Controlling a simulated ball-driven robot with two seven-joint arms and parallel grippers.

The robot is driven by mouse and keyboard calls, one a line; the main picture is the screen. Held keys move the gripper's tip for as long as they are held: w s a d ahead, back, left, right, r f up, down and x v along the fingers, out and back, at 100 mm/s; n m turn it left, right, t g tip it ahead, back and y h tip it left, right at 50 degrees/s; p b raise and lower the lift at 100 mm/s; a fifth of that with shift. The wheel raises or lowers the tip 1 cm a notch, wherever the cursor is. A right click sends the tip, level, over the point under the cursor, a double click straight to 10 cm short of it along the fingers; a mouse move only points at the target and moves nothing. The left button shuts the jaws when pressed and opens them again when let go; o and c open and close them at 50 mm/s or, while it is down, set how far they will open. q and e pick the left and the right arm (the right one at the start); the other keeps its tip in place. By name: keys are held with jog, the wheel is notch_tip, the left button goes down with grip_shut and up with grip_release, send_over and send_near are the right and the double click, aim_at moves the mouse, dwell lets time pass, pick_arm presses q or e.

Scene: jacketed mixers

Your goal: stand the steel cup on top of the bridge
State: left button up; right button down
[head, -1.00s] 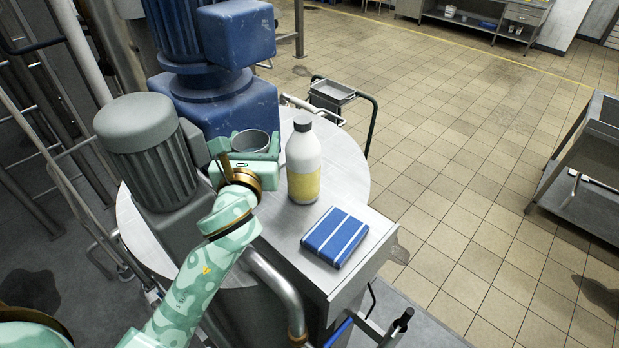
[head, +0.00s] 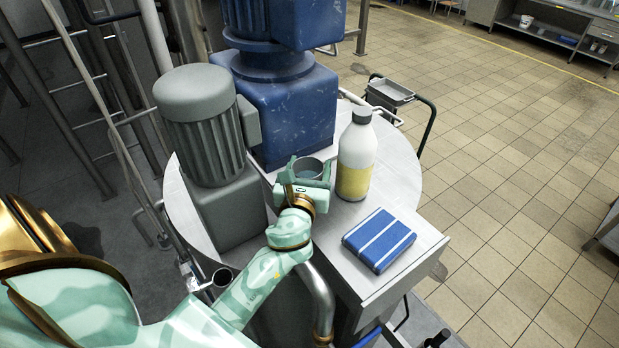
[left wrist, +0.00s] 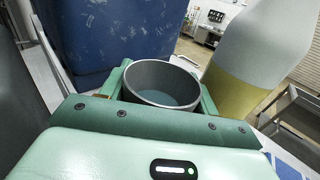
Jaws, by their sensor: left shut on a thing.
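The steel cup (head: 308,169) is a small grey open cup. It is upright between the fingers of my left gripper (head: 306,172), which is shut on it. In the left wrist view the cup (left wrist: 163,84) shows its round rim and inside, with a green finger on each side. Its base is hidden, so I cannot tell whether it touches the surface below. The bridge is not clearly identifiable; a flat metal top (head: 408,273) spans the front of the mixer, to the right of my gripper. My right gripper is not in view.
A white bottle with a yellow label (head: 356,157) stands close right of the cup. A grey motor (head: 205,125) and a blue motor housing (head: 281,108) stand left and behind. A bent pipe (head: 319,295) runs below.

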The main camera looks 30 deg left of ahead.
pick_arm(q)
jog(key=shift+f, duration=0.95)
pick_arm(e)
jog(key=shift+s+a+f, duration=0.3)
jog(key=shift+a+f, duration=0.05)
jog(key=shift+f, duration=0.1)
pick_arm(q)
jog(key=o, duration=0.7)
jog(key=shift+f, duration=0.15)
jog(key=o, duration=0.4)
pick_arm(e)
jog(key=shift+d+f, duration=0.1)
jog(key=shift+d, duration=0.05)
